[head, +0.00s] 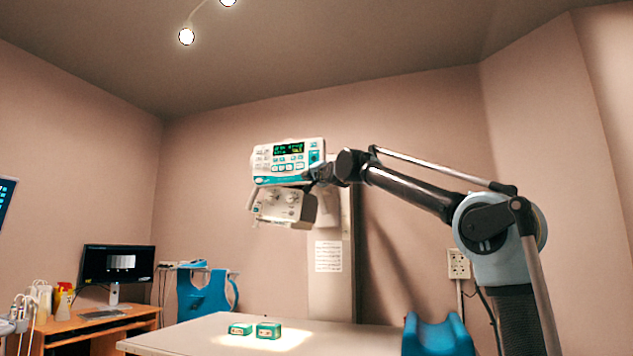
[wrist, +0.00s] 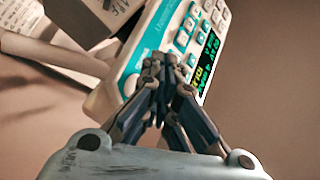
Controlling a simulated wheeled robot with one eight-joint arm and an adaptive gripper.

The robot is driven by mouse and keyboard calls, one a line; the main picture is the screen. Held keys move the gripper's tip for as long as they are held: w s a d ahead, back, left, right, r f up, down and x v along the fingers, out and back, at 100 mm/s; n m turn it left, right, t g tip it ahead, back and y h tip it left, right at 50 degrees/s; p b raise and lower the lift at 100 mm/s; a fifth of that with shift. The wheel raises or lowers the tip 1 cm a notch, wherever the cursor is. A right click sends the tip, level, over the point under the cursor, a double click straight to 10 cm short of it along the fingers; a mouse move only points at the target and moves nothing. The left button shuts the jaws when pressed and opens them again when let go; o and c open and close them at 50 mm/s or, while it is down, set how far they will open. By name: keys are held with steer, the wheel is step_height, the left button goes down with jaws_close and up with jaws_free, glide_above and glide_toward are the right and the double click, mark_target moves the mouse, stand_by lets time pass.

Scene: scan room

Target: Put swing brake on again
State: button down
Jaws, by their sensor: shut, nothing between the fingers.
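The control panel (head: 289,150) is on the front of the white and teal scanning head, with rows of keys and a dark display with green and yellow digits. In the wrist view the panel (wrist: 150,40) is tilted, with its display (wrist: 208,55) at the right. My gripper (wrist: 161,62) is shut and empty, its fingertips in front of the panel's teal-edged part near the keys. I cannot tell if they touch it. In the head view my gripper (head: 322,173) is dark and small at the panel's lower right. Key labels are too small to read, so I cannot pick out the swing brake key.
A grey box with knobs (head: 282,205) hangs below the panel, before a pale column (head: 331,285).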

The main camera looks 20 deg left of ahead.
steer(key=shift+w+d, duration=0.1)
steer(key=shift+w, duration=1.3)
steer(key=shift+w+r, duration=0.1)
steer(key=shift+w, duration=0.6)
stand_by(1.1)
steer(key=shift+s, duration=0.85)
steer(key=shift+s+a, duration=0.15)
steer(key=shift+s, duration=1.1)
steer(key=shift+s+a, duration=0.1)
steer(key=shift+s, duration=1.15)
